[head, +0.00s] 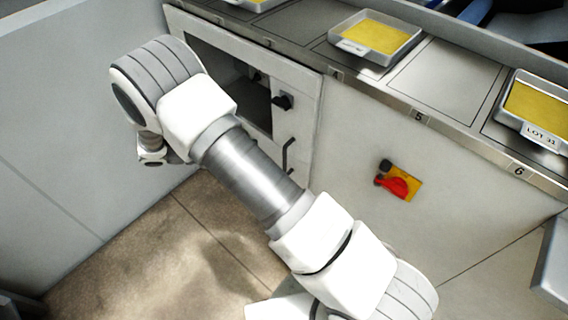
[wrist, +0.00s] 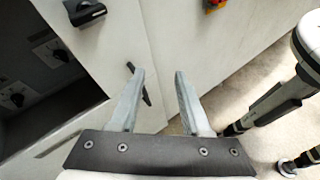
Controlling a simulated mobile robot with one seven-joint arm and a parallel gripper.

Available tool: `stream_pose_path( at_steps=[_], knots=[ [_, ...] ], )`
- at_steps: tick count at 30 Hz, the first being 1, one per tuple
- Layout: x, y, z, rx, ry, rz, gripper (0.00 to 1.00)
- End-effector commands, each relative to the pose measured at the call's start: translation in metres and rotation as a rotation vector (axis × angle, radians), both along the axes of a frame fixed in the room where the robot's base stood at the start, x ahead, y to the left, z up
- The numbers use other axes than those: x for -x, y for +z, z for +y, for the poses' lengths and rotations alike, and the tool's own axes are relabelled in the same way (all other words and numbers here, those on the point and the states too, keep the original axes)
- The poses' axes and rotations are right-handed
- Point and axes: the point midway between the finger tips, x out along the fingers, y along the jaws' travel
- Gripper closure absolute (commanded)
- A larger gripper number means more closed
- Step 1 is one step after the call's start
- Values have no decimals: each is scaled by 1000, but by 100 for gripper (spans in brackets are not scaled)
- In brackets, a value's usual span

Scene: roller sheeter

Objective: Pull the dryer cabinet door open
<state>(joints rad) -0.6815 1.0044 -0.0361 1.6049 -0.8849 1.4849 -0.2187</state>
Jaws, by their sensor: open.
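The dryer cabinet door (head: 307,118) is a pale panel in the front below the counter, beside a dark recess. It looks flush with the front. Its black bar handle (head: 287,157) shows low on the panel in the head view. In the wrist view the handle (wrist: 147,98) is a slanted dark bar, partly behind my left finger. My gripper (wrist: 159,74) is open, with its fingertips near the handle and the bar toward the left finger. I cannot tell whether they touch. In the head view my fingers are not visible.
A black knob (head: 283,101) sits above the handle, and it also shows in the wrist view (wrist: 86,12). A red switch on a yellow plate (head: 399,183) is to the right. Trays with yellow sheets (head: 375,37) stand on the counter. The floor (head: 150,245) in front is clear.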

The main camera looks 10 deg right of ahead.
Motion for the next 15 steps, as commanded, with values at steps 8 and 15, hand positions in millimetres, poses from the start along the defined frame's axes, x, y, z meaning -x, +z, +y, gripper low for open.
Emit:
stream_pose_path(
  at_steps=[8, 15],
  knots=[
    [3, -111, 33, 257, 224, 95, 53],
    [11, -166, 47, 402, 353, 128, 53]
  ],
)
